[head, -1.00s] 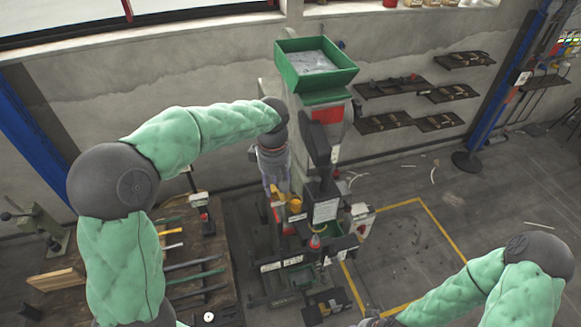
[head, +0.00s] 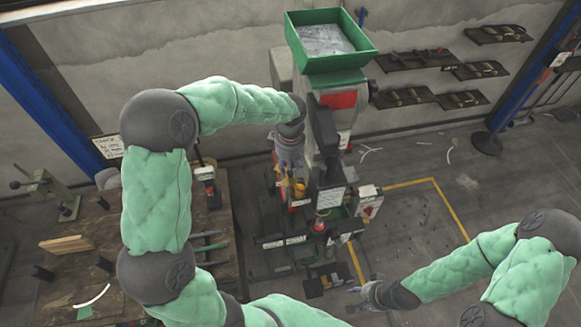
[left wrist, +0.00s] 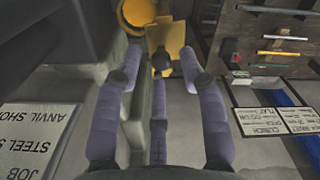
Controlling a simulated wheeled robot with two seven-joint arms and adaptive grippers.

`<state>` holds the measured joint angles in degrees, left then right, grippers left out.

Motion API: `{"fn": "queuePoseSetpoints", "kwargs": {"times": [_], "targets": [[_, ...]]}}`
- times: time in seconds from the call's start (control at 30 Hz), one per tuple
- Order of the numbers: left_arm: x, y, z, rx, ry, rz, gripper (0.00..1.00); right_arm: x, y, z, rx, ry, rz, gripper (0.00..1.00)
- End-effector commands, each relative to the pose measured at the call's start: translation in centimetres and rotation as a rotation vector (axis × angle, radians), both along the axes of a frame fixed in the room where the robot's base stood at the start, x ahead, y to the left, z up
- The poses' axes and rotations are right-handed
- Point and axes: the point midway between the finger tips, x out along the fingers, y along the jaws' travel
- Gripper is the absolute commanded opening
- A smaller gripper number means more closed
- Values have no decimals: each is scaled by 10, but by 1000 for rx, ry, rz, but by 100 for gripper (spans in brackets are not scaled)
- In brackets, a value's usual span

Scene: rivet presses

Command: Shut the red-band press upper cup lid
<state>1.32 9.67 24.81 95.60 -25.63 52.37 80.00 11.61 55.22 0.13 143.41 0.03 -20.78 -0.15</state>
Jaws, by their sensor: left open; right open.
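The press with a red band (head: 338,99) stands in the middle of the head view. On its left side is a small orange-yellow cup (head: 299,189), also in the left wrist view (left wrist: 134,12) at the top edge. A flat yellow piece (left wrist: 166,36), which looks like the lid, stands beside the cup; its exact angle is unclear. My left gripper (head: 287,168) points down just above the cup, beside the press. In the left wrist view (left wrist: 160,60) its fingers are spread and empty, with the yellow piece beyond their tips. My right gripper (head: 368,294) is low at right, apart from the press.
A green tray (head: 325,40) tops the press. A wooden bench (head: 150,225) with tools is at left. Wall shelves (head: 410,58) are at right. The floor inside the yellow line (head: 450,207) is mostly clear. White labels (left wrist: 32,140) are close at left in the wrist view.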

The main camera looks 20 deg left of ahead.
Motion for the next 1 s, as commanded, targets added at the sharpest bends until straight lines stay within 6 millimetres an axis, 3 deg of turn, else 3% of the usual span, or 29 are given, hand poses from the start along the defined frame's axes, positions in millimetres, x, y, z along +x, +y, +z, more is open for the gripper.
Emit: {"fn": "queuePoseSetpoints", "kwargs": {"times": [0.2,0.47,0.63,1.0], "targets": [[0,0,-14,0,0,0,41,0,0,3,0,1,0,42],[0,0,-15,0,-1,-1,41,0,0,3,0,1,0,42],[0,0,-15,0,-1,0,0,0,0,3,0,1,0,42],[0,0,-15,-1,0,-3,0,0,0,3,0,1,0,42]]}}
